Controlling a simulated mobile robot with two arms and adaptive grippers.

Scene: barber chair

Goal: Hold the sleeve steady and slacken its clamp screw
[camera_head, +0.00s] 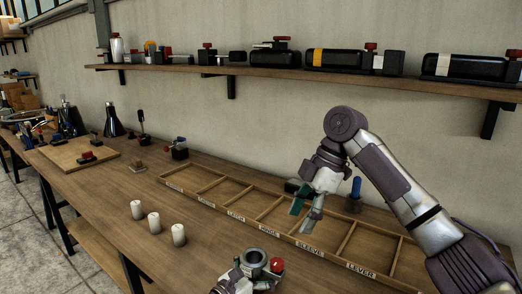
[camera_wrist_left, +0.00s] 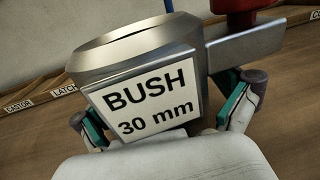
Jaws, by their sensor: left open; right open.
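A grey metal sleeve (camera_head: 254,258) with a round bore stands at the bottom of the head view. In the left wrist view the sleeve (camera_wrist_left: 140,50) fills the middle, with a white label reading "BUSH 30 mm". Its clamp screw has a red knob (camera_head: 277,265); the knob (camera_wrist_left: 240,5) is cut off at the top of the wrist view, above a metal lug. My left gripper (camera_wrist_left: 168,118) is open, with its teal-padded fingers on either side of the sleeve; I cannot tell whether they touch it. My right gripper (camera_head: 306,213) is open and empty above the tray, beyond the sleeve.
A wooden tray (camera_head: 260,229) with labelled compartments lies along the bench, beneath my right gripper. A blue-handled tool (camera_head: 356,188) stands behind it. A shelf (camera_head: 290,73) with black devices runs along the wall.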

